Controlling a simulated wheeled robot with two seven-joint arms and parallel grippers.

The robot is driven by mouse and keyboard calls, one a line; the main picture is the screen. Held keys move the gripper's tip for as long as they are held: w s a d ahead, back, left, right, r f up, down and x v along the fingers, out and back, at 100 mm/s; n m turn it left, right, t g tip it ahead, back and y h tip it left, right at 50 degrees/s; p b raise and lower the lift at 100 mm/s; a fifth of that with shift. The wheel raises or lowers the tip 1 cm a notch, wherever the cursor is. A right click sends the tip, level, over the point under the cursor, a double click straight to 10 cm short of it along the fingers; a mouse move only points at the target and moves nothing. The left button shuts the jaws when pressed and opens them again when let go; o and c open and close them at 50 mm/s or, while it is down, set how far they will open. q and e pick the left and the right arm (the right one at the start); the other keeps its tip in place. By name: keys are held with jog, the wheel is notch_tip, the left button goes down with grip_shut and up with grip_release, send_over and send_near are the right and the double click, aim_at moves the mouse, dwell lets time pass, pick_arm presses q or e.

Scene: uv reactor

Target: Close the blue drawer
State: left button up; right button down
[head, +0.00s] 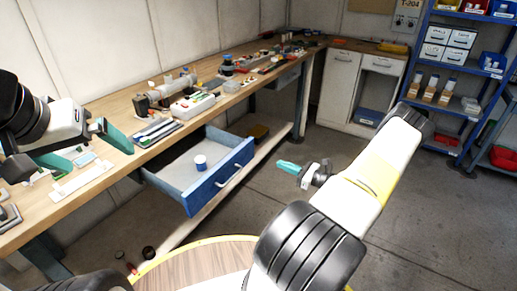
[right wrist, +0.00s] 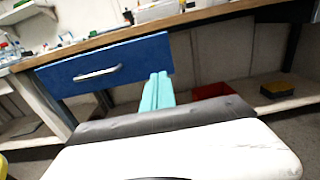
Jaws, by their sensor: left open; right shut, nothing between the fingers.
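The blue drawer (head: 206,189) stands pulled out from under the wooden workbench, with a small white and blue cup (head: 201,162) inside. Its silver handle (head: 229,176) is on the front panel. In the right wrist view the blue front (right wrist: 130,61) and the handle (right wrist: 98,74) show ahead. My right gripper (head: 289,166) is shut and empty, to the right of the drawer front and apart from it in the head view. Its teal fingers also show in the right wrist view (right wrist: 157,92), overlapping the front's right end. My left gripper (head: 86,147) is open over the bench's left part.
The workbench (head: 150,100) carries many small items along its length. A lower shelf (head: 180,232) runs beneath it. White cabinets (head: 338,87) and a blue shelving rack (head: 415,70) stand at the back right. The grey floor right of the drawer is clear.

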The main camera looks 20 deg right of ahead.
aim_at(250, 152)
jog(key=x, duration=1.3)
jog(key=shift+a, duration=0.1)
